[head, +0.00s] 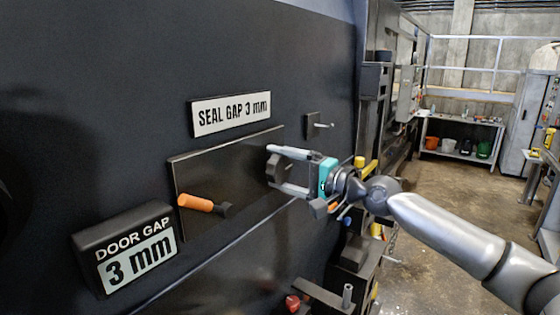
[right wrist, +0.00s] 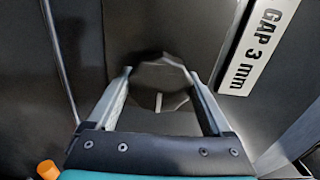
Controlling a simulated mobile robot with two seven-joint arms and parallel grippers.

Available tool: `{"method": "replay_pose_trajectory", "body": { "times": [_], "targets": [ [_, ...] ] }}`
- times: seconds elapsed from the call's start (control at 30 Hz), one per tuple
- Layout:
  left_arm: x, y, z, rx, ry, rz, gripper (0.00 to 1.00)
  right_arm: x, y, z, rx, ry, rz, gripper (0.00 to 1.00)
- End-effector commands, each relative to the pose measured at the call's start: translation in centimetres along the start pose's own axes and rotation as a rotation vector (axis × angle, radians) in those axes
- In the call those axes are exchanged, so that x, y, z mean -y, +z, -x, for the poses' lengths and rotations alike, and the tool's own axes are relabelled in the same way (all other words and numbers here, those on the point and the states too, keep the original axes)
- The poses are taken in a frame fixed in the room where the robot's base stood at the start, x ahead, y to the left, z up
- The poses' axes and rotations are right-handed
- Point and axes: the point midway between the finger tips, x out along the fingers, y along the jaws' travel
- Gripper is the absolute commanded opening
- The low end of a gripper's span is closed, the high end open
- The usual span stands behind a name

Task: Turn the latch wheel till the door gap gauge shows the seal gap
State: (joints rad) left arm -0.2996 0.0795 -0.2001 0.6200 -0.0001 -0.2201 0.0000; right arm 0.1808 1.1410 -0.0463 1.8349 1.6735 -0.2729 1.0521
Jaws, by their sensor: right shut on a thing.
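The latch wheel (head: 279,168) is a dark, many-sided knob on a dark plate (head: 235,170). My right gripper (head: 272,168) is shut on it, one finger above and one below. In the right wrist view the wheel (right wrist: 160,85) sits between the two fingers (right wrist: 160,80), with a pale mark on its face. The door gap gauge (head: 138,262) at lower left reads "DOOR GAP 3 mm". The sign (head: 231,113) above the plate reads "SEAL GAP 3 mm", and the two numbers match. My left gripper is not in view.
An orange-handled lever (head: 195,203) sticks out left of the wheel; its tip also shows in the right wrist view (right wrist: 48,170). A small peg bracket (head: 313,125) is at upper right. A workbench with buckets (head: 460,138) stands far back across open floor (head: 440,185).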

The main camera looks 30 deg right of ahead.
Motion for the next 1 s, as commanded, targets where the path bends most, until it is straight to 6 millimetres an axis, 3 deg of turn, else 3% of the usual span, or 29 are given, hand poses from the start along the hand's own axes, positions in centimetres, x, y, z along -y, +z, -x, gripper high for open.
{"method": "replay_pose_trajectory", "body": {
  "times": [0.63,0.67,0.8,1.0],
  "targets": [
    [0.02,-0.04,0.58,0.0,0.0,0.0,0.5,0.0,-0.03,0.0,-0.001,-0.001,-0.053,0.29],
    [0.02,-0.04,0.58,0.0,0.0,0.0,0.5,0.0,-0.03,0.0,-0.001,-0.001,-0.053,0.86],
    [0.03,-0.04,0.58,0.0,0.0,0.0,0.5,0.0,-0.03,0.0,-0.001,-0.001,-0.053,1.0],
    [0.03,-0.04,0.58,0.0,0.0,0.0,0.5,-0.01,-0.02,0.01,0.0,0.0,-0.052,1.0]
  ]
}}
